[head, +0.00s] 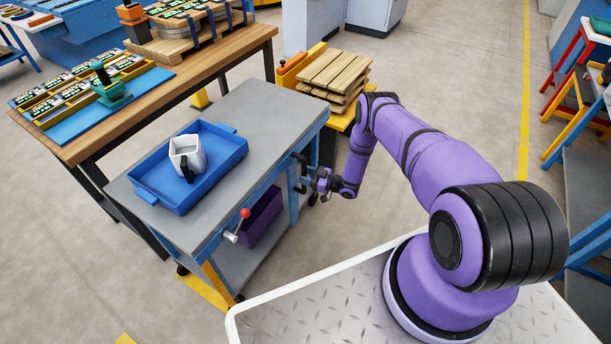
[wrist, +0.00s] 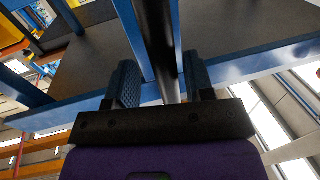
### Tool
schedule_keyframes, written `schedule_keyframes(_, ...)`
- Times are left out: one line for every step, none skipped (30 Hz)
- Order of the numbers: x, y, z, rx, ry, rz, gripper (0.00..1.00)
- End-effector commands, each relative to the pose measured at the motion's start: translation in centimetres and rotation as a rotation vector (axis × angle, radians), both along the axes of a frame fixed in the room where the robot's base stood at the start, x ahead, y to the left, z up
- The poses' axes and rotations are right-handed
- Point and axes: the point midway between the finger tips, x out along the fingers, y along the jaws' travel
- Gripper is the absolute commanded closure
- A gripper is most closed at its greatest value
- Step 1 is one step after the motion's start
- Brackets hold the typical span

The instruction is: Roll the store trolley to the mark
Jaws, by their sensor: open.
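The store trolley (head: 262,112) has a grey top, a blue frame and a lower shelf. It stands at the left of my base. A black upright handle (head: 298,167) is on its right end. My gripper (head: 312,184) is at this handle. In the wrist view the two finger pads of my gripper (wrist: 162,83) are apart, with the dark handle bar (wrist: 160,45) between them. I cannot tell whether either pad touches it. A red-knobbed lever (head: 243,214) sticks out from the trolley's near side. Yellow floor strips (head: 205,292) show by its near end; I cannot tell whether they are the mark.
A blue tray (head: 225,163) with a white jug (head: 188,150) stands on the trolley; a purple bin (head: 262,215) is on its shelf. A wooden bench (head: 85,147) is close on the left. Pallets (head: 335,75) stand behind. Open floor (head: 450,95) lies at the back right.

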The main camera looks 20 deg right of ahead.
Motion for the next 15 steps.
schedule_keyframes(-0.4, -0.6, 0.0, 0.000, 0.001, -0.002, 0.52)
schedule_keyframes(-0.7, -0.9, 0.0, 0.000, 0.001, -0.002, 0.52)
schedule_keyframes(-1.2, -1.3, 0.0, 0.000, 0.003, -0.002, 0.52)
schedule_keyframes(-1.5, -1.7, 0.0, 0.000, 0.003, -0.002, 0.52)
schedule_keyframes(-1.9, -2.2, 0.0, 0.000, 0.003, -0.002, 0.52)
schedule_keyframes(-2.5, -2.8, 0.0, 0.000, 0.003, -0.003, 0.52)
schedule_keyframes(-2.9, -3.2, 0.0, -0.001, 0.004, -0.004, 0.52)
schedule_keyframes(-3.3, -3.6, 0.0, -0.001, 0.004, -0.003, 0.52)
schedule_keyframes(-3.8, -4.2, 0.0, -0.001, 0.002, -0.003, 0.52)
schedule_keyframes(-4.1, -4.6, 0.0, -0.001, 0.002, -0.003, 0.52)
schedule_keyframes(-4.5, -5.0, 0.0, -0.001, 0.002, -0.004, 0.52)
schedule_keyframes(-4.9, -5.5, 0.0, -0.002, 0.003, -0.004, 0.52)
schedule_keyframes(-5.2, -5.8, 0.0, -0.002, 0.003, -0.004, 0.52)
schedule_keyframes(-5.5, -6.1, 0.0, -0.002, 0.003, -0.003, 0.52)
schedule_keyframes(-5.8, -6.5, 0.0, -0.001, 0.002, -0.003, 0.52)
